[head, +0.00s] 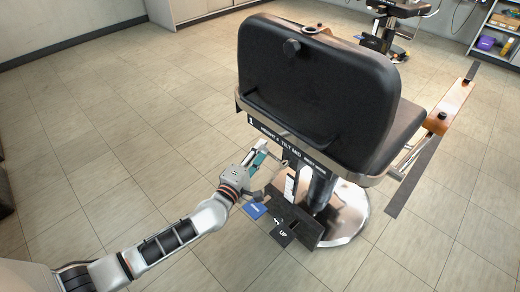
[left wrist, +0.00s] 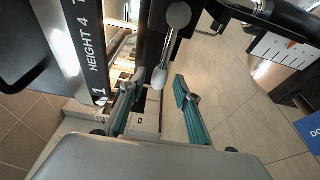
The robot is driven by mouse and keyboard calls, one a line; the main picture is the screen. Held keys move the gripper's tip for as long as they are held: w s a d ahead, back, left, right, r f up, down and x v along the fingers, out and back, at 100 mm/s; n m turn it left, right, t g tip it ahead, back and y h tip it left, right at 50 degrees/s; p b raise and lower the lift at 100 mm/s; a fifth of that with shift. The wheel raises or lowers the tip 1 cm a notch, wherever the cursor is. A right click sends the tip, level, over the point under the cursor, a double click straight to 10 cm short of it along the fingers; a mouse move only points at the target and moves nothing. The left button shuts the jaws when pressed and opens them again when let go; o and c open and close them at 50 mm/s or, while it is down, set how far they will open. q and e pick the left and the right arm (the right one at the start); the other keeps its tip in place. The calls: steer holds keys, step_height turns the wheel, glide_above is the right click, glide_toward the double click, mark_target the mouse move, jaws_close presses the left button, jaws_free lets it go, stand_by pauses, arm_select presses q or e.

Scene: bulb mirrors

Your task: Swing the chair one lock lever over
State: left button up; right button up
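The black chair (head: 318,90) labelled 1 stands on a round chrome base (head: 350,215), its back toward me. In the head view the lever (head: 284,163) is small, close to my fingertips. My left gripper (head: 260,158) is open under the rail. Its teal fingers (left wrist: 158,105) stand apart, with the lever tip near the left finger; I cannot tell whether they touch. My right gripper is out of view.
The label rail (head: 285,141) reads HEIGHT 4 and TILT. A white scale plate (left wrist: 285,50) is on the column. A blue pedal (head: 255,210) and a black UP pedal (head: 283,234) lie below my gripper. Another chair (head: 385,30) stands behind; the left floor is clear.

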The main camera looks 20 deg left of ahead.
arm_select(q)
steer(key=s+a, duration=0.2)
steer(key=s, duration=0.3)
steer(key=shift+s+a+p, duration=0.15)
steer(key=shift+s+p, duration=0.15)
steer(key=shift+p, duration=0.15)
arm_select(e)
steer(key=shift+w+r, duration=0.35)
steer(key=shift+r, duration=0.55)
arm_select(q)
steer(key=s+a, duration=0.1)
steer(key=s, duration=1.1)
steer(key=shift+r, duration=0.1)
